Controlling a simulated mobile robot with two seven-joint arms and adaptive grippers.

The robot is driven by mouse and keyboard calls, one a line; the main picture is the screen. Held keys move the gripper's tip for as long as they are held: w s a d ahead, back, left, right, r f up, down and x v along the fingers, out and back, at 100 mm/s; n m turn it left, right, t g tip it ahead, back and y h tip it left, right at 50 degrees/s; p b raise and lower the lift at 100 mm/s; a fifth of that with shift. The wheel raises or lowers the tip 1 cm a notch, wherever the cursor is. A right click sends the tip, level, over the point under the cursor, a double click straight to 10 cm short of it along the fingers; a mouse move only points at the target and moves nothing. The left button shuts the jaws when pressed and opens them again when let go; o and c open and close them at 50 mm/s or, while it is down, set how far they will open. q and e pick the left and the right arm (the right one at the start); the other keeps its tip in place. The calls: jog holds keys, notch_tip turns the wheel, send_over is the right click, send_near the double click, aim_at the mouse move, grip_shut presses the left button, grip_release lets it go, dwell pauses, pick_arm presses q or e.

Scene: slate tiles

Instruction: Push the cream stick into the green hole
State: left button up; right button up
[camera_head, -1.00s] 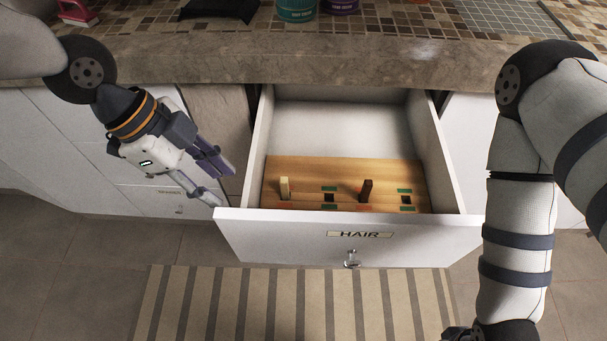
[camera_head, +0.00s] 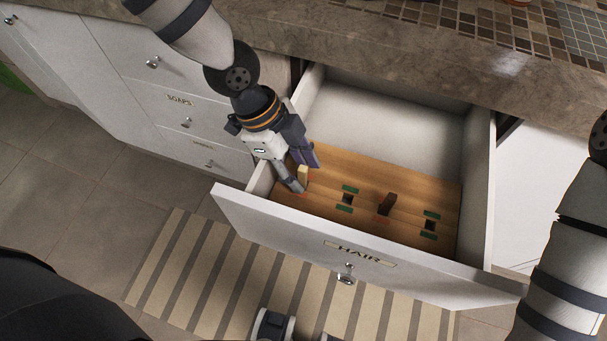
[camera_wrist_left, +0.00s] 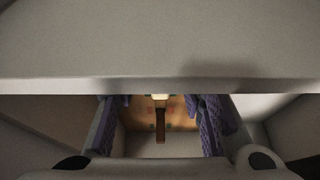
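The cream stick (camera_head: 303,174) stands upright in the wooden board (camera_head: 400,180) inside the open drawer, at a red-marked spot near the board's left end. Its top also shows in the left wrist view (camera_wrist_left: 160,97). To its right is a dark hole with green marks (camera_head: 347,199); a second green-marked hole (camera_head: 430,225) lies farther right. My left gripper (camera_head: 302,172) is open, with its purple fingers on either side of the cream stick. I cannot tell whether they touch it. My right gripper is not clearly in view.
A dark brown stick (camera_head: 387,203) stands at a red-marked spot between the green-marked holes. The drawer's front panel (camera_head: 300,235) and side walls rise around the board. The stone counter (camera_head: 440,60) overhangs behind. The drawer's back part is empty.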

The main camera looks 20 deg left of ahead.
pick_arm(q)
jog(key=shift+x, duration=0.85)
jog(key=shift+r, duration=0.1)
jog(key=c, duration=0.9)
jog(key=shift+o, duration=0.2)
jog(key=shift+r, duration=0.1)
